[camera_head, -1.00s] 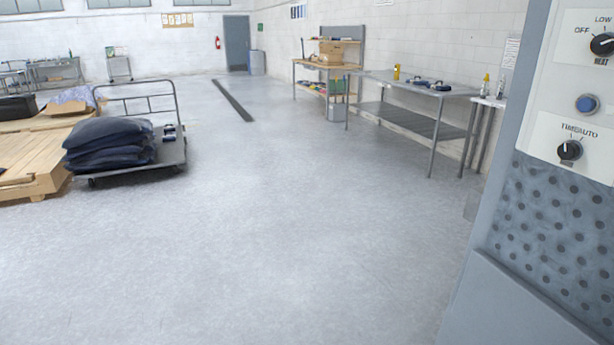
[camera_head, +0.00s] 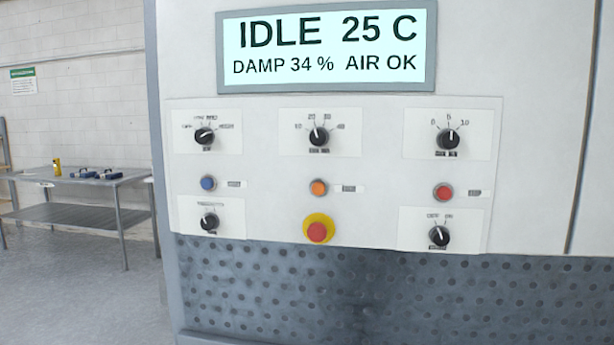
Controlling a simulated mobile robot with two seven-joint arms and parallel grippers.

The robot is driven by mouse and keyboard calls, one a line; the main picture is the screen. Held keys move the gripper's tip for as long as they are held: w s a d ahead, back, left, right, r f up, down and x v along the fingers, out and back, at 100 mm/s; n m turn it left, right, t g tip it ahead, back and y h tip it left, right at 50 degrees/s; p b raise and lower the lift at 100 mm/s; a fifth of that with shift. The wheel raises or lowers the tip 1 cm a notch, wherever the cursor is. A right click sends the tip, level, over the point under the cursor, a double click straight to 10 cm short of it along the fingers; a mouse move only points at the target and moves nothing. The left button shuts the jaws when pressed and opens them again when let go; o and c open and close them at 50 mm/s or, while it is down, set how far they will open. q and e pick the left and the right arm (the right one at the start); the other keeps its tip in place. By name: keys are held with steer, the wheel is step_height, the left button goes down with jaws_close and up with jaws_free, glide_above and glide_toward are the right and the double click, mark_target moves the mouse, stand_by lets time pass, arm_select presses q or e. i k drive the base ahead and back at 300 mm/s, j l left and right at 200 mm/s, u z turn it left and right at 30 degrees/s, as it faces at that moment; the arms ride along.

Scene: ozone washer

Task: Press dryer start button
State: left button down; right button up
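The dryer's control panel (camera_head: 262,200) fills the middle of the head view, facing me. It carries a blue button (camera_head: 208,183), an orange button (camera_head: 318,187) and a red button (camera_head: 443,192) in one row. The small labels beside them are too blurred to read, so I cannot tell which is start. A red mushroom button on a yellow base (camera_head: 318,230) sits below the orange one. The display (camera_head: 325,48) above reads "IDLE 25 C, DAMP 34 %, AIR OK". Neither of my grippers is in view.
Several black knobs, one of them at upper left (camera_head: 205,136), surround the buttons. A perforated grey panel (camera_head: 400,300) lies below. A metal table (camera_head: 70,180) stands at the left by the wall, with bare floor (camera_head: 80,300) in front.

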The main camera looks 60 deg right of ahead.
mark_target(206, 183)
steer(key=z, duration=1.75)
